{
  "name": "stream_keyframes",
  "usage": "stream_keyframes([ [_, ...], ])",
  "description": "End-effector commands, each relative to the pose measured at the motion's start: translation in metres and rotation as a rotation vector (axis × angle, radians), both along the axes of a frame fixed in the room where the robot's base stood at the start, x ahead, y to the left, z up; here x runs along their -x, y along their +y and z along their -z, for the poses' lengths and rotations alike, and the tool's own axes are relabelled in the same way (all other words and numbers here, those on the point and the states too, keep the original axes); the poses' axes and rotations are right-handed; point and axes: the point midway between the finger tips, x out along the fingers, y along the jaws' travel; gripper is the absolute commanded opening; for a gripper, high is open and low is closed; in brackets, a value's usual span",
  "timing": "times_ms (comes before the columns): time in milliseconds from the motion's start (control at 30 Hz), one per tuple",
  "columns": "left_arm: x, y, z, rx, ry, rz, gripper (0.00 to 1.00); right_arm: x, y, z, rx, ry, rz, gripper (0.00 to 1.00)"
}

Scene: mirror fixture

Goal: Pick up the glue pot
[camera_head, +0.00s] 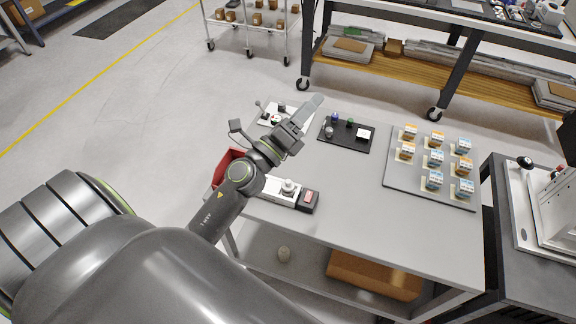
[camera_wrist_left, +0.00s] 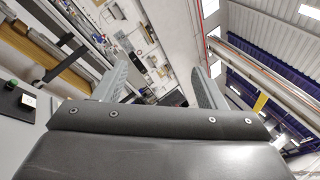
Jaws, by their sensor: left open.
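I cannot tell for sure which thing is the glue pot. A small greyish pot (camera_head: 329,132) stands on the dark tray (camera_head: 358,146) at the back of the table. My left gripper (camera_head: 312,104) is above the back left of the table, left of the dark tray in the head view. In the left wrist view its two fingers stand wide apart with nothing between them (camera_wrist_left: 160,88). My right gripper is in neither view.
The grey table (camera_head: 350,215) has a clear middle. A grey board (camera_head: 410,187) with several small boxes lies at its right. A white device (camera_head: 283,190) with a dark end and a red bin (camera_head: 226,163) are at the left. A cardboard box (camera_head: 375,278) is on the lower shelf.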

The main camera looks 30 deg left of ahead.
Motion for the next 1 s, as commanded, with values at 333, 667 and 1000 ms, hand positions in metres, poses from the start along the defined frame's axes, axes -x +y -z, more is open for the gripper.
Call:
stream_keyframes([
  [333,-0.035,-0.087,0.051,-0.970,-0.093,0.352,0.65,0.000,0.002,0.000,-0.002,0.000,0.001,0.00],
  [667,-0.047,-0.058,0.150,-1.764,0.041,0.779,0.65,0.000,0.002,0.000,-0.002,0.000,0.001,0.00],
  [1000,-0.027,0.042,0.179,-2.191,0.403,1.296,0.65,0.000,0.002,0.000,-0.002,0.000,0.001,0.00],
])
